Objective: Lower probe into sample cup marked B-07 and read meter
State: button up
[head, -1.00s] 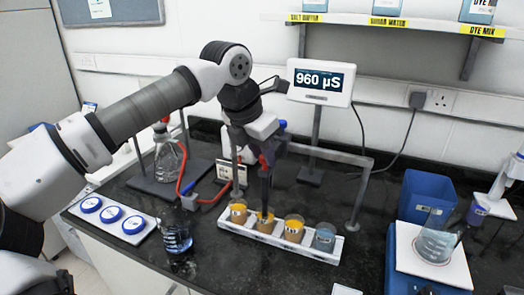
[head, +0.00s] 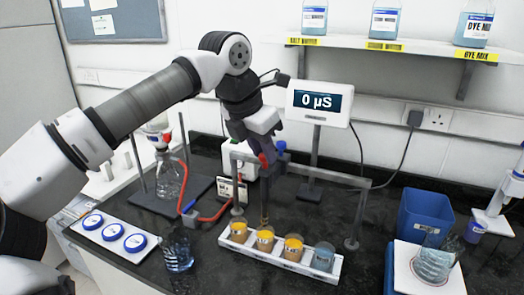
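The tray (head: 228,243) holds a row of cups: three with orange-yellow contents and a blue one at the right. The second cup from the left (head: 264,240) stands below the dark, slim probe (head: 265,202). My gripper (head: 264,165) is shut on the probe and holds it upright. The probe's tip appears at or just above the cup's rim; the exact gap is too small to tell. The meter (head: 319,103) reads 0 µS. The cup labels are too small to read, so I cannot tell which is B-07.
A grey frame (head: 362,205) stands behind the cups. A blue-tinted beaker (head: 177,250) and a white tray with blue-lidded dishes (head: 136,250) are at left. A flask (head: 434,262) and a blue bin (head: 424,215) are at right. Bottles line the shelf (head: 420,45).

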jog(key=o, duration=0.4)
jog(key=shift+r, duration=0.25)
jog(key=shift+o, duration=0.2)
jog(key=shift+f, duration=0.1)
jog(key=b+v, duration=0.1)
jog(key=v, duration=1.3)
jog(key=shift+b, duration=0.35)
